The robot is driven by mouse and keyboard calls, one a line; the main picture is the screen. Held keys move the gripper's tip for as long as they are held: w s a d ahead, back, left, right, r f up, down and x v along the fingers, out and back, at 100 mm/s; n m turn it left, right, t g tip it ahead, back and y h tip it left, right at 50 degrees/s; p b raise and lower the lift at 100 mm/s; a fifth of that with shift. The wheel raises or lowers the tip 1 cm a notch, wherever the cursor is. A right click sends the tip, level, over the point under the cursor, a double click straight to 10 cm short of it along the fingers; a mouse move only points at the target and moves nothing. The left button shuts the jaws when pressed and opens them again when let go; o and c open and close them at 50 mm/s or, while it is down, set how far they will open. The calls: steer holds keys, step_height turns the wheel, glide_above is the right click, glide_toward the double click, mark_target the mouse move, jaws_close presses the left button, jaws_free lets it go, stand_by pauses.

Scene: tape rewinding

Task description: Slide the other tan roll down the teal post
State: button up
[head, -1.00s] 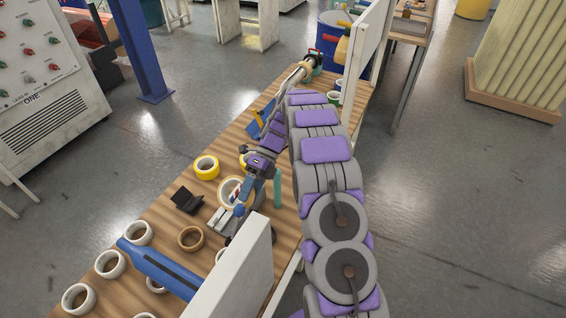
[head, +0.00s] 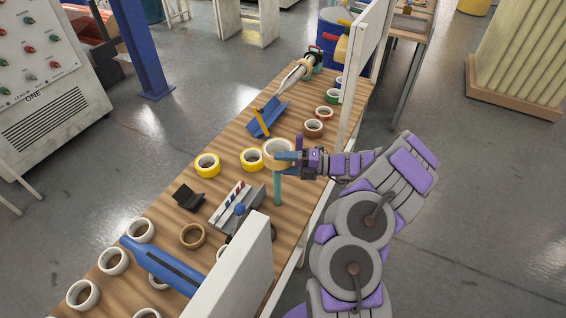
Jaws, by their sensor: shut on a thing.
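A tan roll (head: 268,146) is held level above the table. My gripper (head: 288,158) is shut on its right side. The teal post (head: 277,192) stands upright on the table, just below the roll and gripper. The post's top is hidden by the gripper, so I cannot tell whether the roll is around the post or only above it. Another tan-brown roll (head: 192,236) lies flat on the table at the lower left, apart from my gripper.
Two yellow rolls (head: 207,164) lie left of the post. A grey device with a blue knob (head: 239,209) and a black stand (head: 188,197) sit nearby. A white upright panel (head: 240,270) is at the front. A blue bracket (head: 266,122) lies behind.

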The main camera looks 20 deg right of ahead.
step_height(320, 180, down, 15)
steer(key=b, duration=0.6)
steer(key=shift+r, duration=0.2)
stand_by(0.5)
steer(key=o, duration=1.2)
steer(key=shift+o, duration=0.2)
steer(key=p+v, duration=0.1)
steer(key=v, duration=1.6)
steer(key=shift+d+p, duration=0.2)
steer(key=shift+p, duration=0.2)
